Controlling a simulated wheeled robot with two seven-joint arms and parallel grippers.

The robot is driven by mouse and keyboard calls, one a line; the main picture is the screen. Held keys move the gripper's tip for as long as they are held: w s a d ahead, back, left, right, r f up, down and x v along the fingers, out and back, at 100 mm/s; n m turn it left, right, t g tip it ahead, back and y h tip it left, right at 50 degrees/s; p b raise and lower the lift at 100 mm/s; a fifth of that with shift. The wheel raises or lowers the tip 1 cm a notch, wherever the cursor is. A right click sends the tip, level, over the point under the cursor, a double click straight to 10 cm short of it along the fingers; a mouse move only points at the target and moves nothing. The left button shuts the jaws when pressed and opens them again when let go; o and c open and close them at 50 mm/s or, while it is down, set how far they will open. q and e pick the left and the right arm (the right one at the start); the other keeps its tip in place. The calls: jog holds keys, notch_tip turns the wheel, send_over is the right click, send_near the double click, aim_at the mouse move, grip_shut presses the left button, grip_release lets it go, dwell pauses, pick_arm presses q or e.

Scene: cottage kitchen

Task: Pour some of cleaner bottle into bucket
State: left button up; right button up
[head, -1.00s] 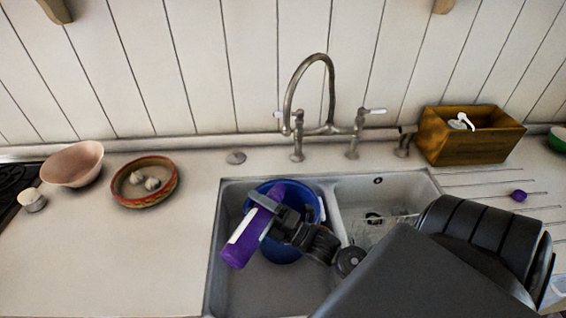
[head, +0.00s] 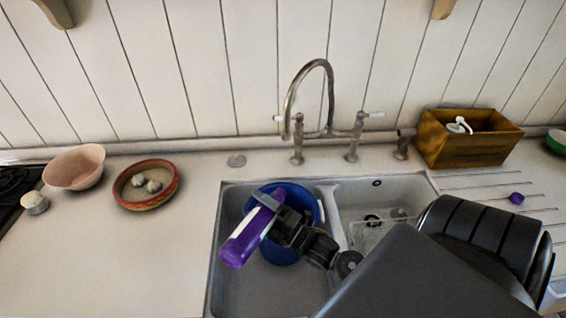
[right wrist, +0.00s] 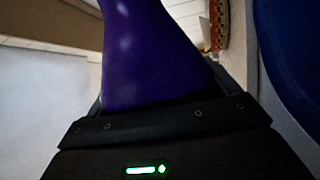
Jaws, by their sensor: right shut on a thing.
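The purple cleaner bottle (head: 240,243) with a white label is held by my right gripper (head: 270,208), which is shut on it. The bottle is strongly tilted over the blue bucket (head: 284,255), its upper end over the bucket's mouth and its other end out to the lower left. The bucket stands in the left basin of the sink. In the right wrist view the purple bottle (right wrist: 150,55) rises from the jaws, and the blue bucket (right wrist: 290,60) shows at the right edge. I cannot see any liquid. My left gripper is not in view.
A tall tap (head: 328,110) stands behind the sink (head: 225,275). A purple cap (head: 516,198) lies on the drainboard at the right, near a wooden box (head: 468,145). A pink bowl (head: 74,168) and a round dish (head: 147,190) stand on the left counter, which is clear in front.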

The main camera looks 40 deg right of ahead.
jog(key=shift+d+r+m+h+p, duration=0.15)
jog(key=shift+r+m+h+p, duration=0.3)
jog(key=shift+m+p, duration=0.35)
dwell(1.2)
jog(key=shift+y, duration=0.25)
jog(key=f+n+b, duration=0.1)
jog(key=b, duration=0.1)
jog(key=f+n+y+b, duration=0.1)
jog(key=n+b, duration=0.1)
jog(key=shift+s+a+f+n, duration=0.1)
jog(key=shift+a+n, duration=0.2)
jog(key=shift+r+n+g+y, duration=0.3)
jog(key=shift+n+y, duration=0.1)
jog(key=shift+n, duration=0.2)
jog(key=shift+r, duration=0.1)
